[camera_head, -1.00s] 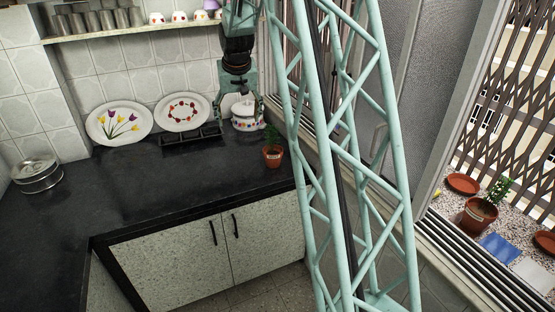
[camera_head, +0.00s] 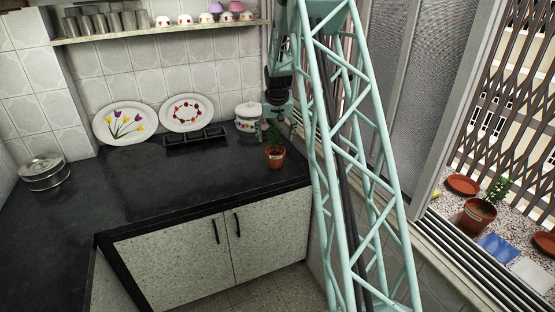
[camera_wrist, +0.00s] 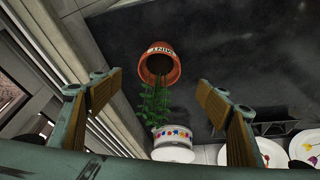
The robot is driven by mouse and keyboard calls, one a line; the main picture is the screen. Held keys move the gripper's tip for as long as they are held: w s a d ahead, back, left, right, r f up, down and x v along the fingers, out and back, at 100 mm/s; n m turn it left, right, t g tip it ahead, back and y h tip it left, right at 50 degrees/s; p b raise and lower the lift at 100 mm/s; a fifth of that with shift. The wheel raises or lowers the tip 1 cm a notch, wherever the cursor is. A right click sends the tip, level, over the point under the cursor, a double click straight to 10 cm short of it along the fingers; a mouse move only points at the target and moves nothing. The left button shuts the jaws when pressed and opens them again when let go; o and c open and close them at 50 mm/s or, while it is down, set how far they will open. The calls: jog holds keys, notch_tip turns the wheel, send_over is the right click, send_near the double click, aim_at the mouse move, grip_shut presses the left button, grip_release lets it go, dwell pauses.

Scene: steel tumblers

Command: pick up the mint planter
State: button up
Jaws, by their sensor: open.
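The mint planter is a small terracotta pot (camera_head: 275,157) with a green plant, standing on the dark counter near its front right end. In the wrist view the mint planter (camera_wrist: 160,67) appears upside down, with "MINT" lettering and its leaves hanging toward the bottom of the picture. Nothing is held.
A white lidded pot (camera_head: 248,118) stands behind the planter. A black rack (camera_head: 195,137) and two decorated plates (camera_head: 187,112) are to the left. A window with a sill (camera_head: 450,250) is to the right. The counter left of the planter is clear.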

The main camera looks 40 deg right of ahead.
jog(key=shift+f, duration=0.1)
dwell(0.3)
send_over(275, 153)
jog(key=s+a, duration=0.2)
jog(key=shift+d+f+b, duration=0.15)
jog(key=shift+f+b, duration=0.05)
jog(key=shift+f, duration=1.75)
jog(key=shift+d+f+b, duration=0.1)
jog(key=shift+f+b, duration=0.1)
jog(key=shift+f, duration=1.75)
jog(key=shift+f, duration=0.1)
jog(key=shift+b+x, duration=0.4)
jog(key=shift+x, duration=2.1)
jog(key=shift+d, duration=0.1)
jog(key=c, duration=1.3)
jog(key=shift+o, duration=0.2)
jog(key=shift+w+r, duration=0.1)
jog(key=shift+r, duration=0.15)
